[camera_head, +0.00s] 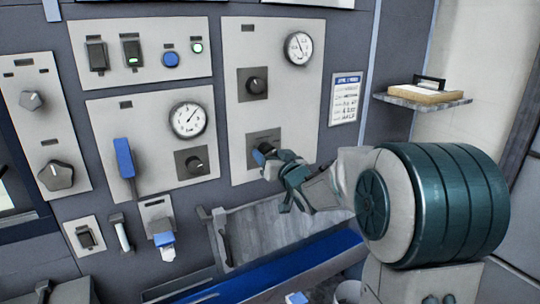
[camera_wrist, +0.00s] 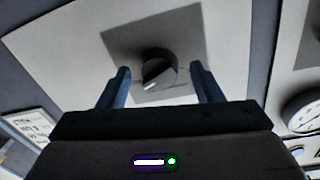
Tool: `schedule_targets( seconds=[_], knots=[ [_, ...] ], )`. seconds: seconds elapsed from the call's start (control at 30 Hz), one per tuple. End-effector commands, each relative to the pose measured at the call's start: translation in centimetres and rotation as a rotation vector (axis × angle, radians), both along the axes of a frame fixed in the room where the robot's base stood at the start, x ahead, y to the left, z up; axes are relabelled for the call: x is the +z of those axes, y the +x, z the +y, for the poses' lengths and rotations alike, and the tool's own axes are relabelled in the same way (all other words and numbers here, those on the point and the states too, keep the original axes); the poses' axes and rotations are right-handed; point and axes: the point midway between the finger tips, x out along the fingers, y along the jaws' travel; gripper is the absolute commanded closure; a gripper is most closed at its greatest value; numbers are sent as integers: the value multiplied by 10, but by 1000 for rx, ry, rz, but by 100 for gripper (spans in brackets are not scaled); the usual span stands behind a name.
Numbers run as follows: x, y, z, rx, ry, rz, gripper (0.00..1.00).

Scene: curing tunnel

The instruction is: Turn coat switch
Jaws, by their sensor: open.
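In the wrist view a round black rotary switch (camera_wrist: 158,71) with a white pointer mark sits on a dark square plate (camera_wrist: 185,42) on a light panel. The mark points toward the lower left of that picture. My gripper (camera_wrist: 160,75) is open, with one blue finger on each side of the knob; whether either finger touches it I cannot tell. In the head view my gripper (camera_head: 268,156) is at the lower knob of the middle panel (camera_head: 290,100) and hides most of that knob. A dark square plate (camera_head: 263,136) shows behind it.
Above is another black knob (camera_head: 256,85), with a gauge (camera_head: 298,48) at the panel's top right. A blue-handled lever (camera_head: 125,158) and a second gauge (camera_head: 188,120) are on the left panel. A shelf (camera_head: 422,100) juts out at right. A tray (camera_head: 265,232) lies below.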

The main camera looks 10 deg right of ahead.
Motion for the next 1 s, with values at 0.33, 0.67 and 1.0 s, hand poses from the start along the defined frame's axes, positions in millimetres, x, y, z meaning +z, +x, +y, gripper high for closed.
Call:
schedule_targets(
  seconds=[0.33, 0.67, 1.0],
  knots=[
    [-1, 3, 1, 0, 0, 1, 40],
    [-1, 3, 1, 0, -2, 0, 85],
    [-5, 3, 1, 0, -108, -37, 85]
  ],
)
